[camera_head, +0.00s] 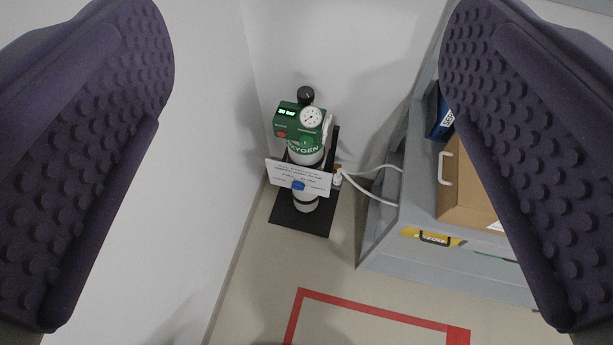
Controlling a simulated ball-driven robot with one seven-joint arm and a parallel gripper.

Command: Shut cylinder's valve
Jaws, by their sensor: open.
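The oxygen cylinder (306,155) stands upright in the corner, with a green head (296,120) carrying a lit display, a red button and a round white gauge (312,118). A black knob (305,95) sits at the top behind the head; it looks like the valve. A white sign (299,178) with a blue piece hangs across the cylinder's front and hides part of it. My gripper (306,165) is open and empty, its two dark studded fingers at the left and right edges of the picture. The cylinder shows between them, well beyond the fingertips.
The cylinder stands on a black base plate (300,220) between the left wall (190,130) and a grey cabinet (385,230). White hoses (372,186) run to the cabinet. A cardboard box (470,190) rests on it. A red floor outline (375,317) marks clear floor in front.

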